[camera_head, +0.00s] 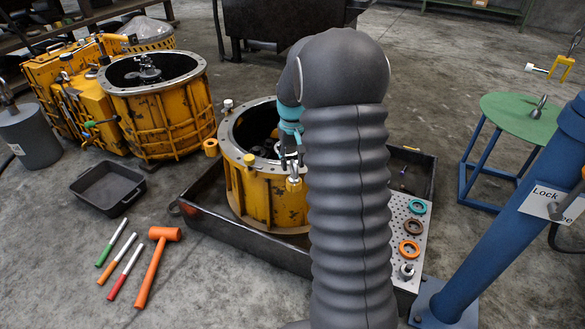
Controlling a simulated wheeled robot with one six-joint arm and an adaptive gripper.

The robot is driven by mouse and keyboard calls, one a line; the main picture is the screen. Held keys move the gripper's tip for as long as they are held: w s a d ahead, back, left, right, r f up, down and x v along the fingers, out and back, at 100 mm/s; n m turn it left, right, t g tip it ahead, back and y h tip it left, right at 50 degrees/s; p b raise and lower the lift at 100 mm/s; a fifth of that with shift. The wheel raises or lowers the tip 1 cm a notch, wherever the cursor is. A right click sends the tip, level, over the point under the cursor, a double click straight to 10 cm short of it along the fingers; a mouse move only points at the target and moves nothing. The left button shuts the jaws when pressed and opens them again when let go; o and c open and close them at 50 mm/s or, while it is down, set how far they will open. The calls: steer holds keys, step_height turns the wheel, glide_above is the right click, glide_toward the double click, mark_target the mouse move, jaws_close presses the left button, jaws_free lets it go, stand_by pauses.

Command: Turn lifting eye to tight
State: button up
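A yellow ring-shaped transmission housing (246,187) with a grey metal rim stands in a dark tray. My gripper (291,163) points down at the near right part of that rim, partly hidden by my own dark ribbed arm. A small pale metal fitting (293,184), which looks like the lifting eye, shows just below the fingertips at the rim. It is too small to tell whether the fingers touch or grip it, or how far it is screwed in.
The dark tray (240,242) surrounds the housing. A perforated plate (403,230) with coloured rings lies at right. A blue post (500,225) and a green-topped stool (520,117) stand farther right. An orange mallet (154,262) and several markers lie on the floor at left.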

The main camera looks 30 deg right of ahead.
steer(key=shift+f, duration=1.25)
jaws_close()
